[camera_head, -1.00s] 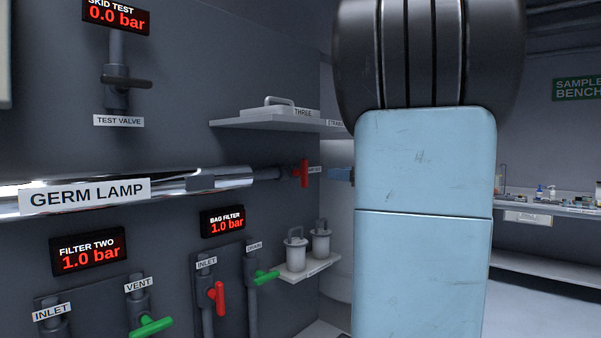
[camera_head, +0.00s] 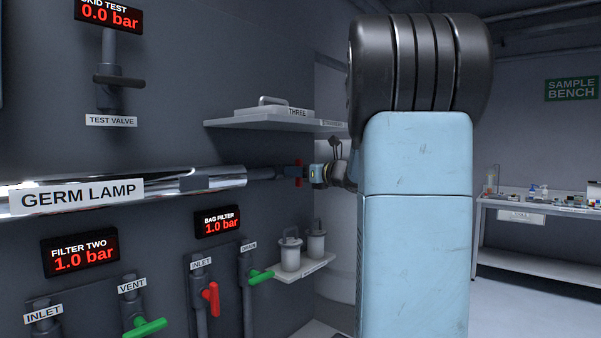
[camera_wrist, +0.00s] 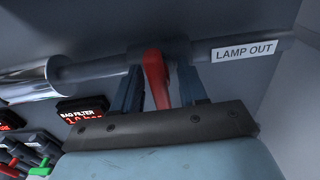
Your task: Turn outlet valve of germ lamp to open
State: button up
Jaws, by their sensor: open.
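The germ lamp is a shiny horizontal tube (camera_head: 215,179) on the wall, labelled GERM LAMP (camera_head: 77,195). At its right end a grey pipe leads to the red outlet valve handle (camera_head: 299,172), mostly hidden by my gripper in the head view. In the wrist view the red handle (camera_wrist: 156,78) points down from the pipe, beside the LAMP OUT label (camera_wrist: 244,50). My gripper (camera_wrist: 160,85) is open, with one finger on each side of the handle. Gaps show between handle and fingers, wider on the right. My gripper also shows in the head view (camera_head: 309,174).
A shelf (camera_head: 270,123) with a lidded block stands out above the pipe. Below, a small shelf (camera_head: 305,268) holds two canisters. Bag filter valves, a red handle (camera_head: 210,299) and a green handle (camera_head: 261,277), are at lower left. The floor at right is clear.

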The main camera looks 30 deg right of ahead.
grip_shut()
jog(key=shift+d, duration=0.1)
dwell(0.5)
